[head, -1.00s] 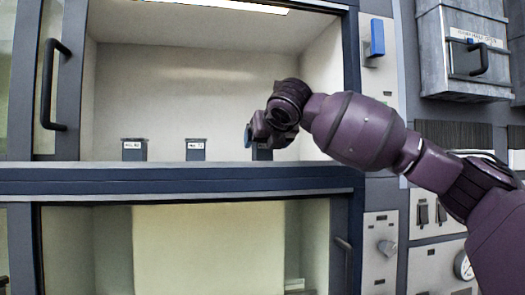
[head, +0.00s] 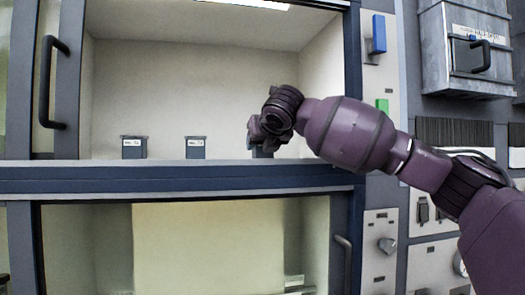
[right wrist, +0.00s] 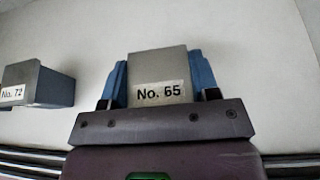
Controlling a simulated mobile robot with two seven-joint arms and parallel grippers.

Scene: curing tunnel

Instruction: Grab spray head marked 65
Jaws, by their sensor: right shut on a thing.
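The spray head marked No. 65 (right wrist: 158,75) is a grey block with a white label, seen in the right wrist view. My right gripper (right wrist: 160,85) is shut on it, with a blue finger on each side. In the head view my right gripper (head: 265,138) is at the right end of the upper bay and hides most of the block. The spray head marked No. 72 (right wrist: 38,85) stands to the left in the wrist view and also shows in the head view (head: 195,148). My left gripper is not in view.
Another labelled grey block (head: 133,147) stands further left in the upper bay. A dark blue ledge (head: 180,180) runs along the bay's front. The bay's right frame post (head: 351,60) is near my right arm. Above the blocks the bay is empty.

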